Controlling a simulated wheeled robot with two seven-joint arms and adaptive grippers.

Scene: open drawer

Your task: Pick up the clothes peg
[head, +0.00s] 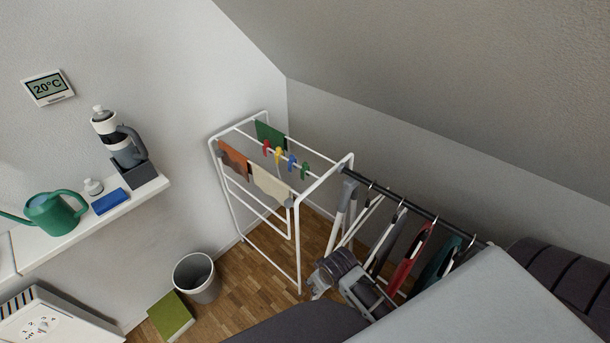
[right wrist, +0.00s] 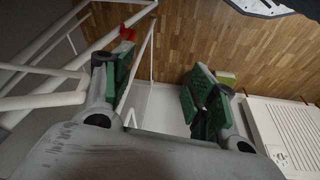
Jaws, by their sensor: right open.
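Several small clothes pegs sit in a row on a bar of the white drying rack (head: 297,240): a red peg (head: 266,147), a yellow peg (head: 278,154), a blue peg (head: 291,161) and a green peg (head: 305,171). My right gripper (head: 316,287) is low beside the rack's front right leg, below the pegs and apart from them. In the right wrist view its green-padded fingers (right wrist: 155,80) are spread wide with nothing between them. A small red shape (right wrist: 126,33) shows beyond the left finger; I cannot tell if it is a peg. My left gripper is not in view.
Orange (head: 234,160), green (head: 270,137) and cream cloths (head: 270,186) hang on the rack. A dark rail (head: 419,211) with hanging clothes stands close at right. A bin (head: 197,277) and green book (head: 171,316) are on the floor. A shelf (head: 155,187) is at left.

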